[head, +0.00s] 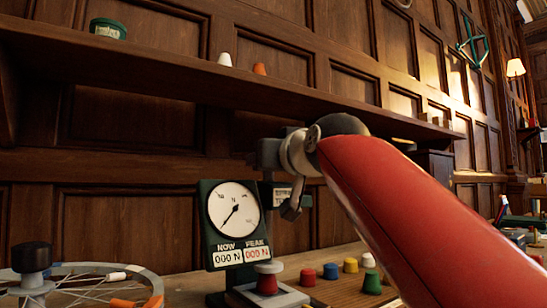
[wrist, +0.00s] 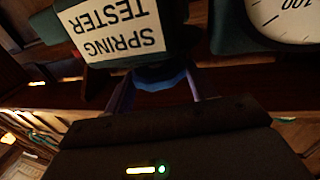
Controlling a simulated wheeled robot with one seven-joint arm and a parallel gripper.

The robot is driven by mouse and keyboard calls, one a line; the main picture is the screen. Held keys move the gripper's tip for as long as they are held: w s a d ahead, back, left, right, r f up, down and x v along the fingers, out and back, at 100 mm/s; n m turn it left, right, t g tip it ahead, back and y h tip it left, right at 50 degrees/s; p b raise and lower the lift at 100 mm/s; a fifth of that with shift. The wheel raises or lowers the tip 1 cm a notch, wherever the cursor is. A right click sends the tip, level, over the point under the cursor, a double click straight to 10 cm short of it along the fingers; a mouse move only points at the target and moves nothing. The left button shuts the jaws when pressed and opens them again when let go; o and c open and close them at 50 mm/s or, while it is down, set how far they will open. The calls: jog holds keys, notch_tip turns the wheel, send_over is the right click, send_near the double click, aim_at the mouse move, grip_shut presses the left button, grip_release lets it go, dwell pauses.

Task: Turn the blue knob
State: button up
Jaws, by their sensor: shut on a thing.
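The blue knob (wrist: 160,73) shows in the wrist view just under the dark housing with the white SPRING TESTER label (wrist: 112,24). My gripper (wrist: 160,82) has one finger on each side of the knob and is shut on it. The housing hides part of the knob. In the head view my gripper (head: 290,208) is beside the tester's label plate, right of the round dial (head: 234,208), and the knob there is hidden behind my gripper and arm. The displays under the dial read 000 N for NOW and PEAK.
A spoked wheel (head: 90,275) lies at left. A shelf (head: 200,80) with small caps and a green tin (head: 108,29) runs above.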

jog(key=m+h, duration=0.1)
jog(key=h, duration=0.1)
jog(key=m+t+h+p, duration=0.1)
jog(key=m+h, duration=0.1)
jog(key=shift+a+h, duration=0.3)
jog(key=shift+a, duration=0.05)
jog(key=shift+a+m+h, duration=0.15)
jog(key=shift+m+h, duration=1.05)
jog(key=shift+h, duration=0.7)
jog(key=shift+f+m+h, duration=0.1)
jog(key=shift+m+h, duration=0.2)
jog(key=shift+h, duration=0.2)
jog(key=o, duration=1)
jog(key=s+a, duration=0.1)
jog(key=s, duration=0.6)
jog(key=shift+s+b, duration=0.4)
jog(key=shift+b, duration=0.05)
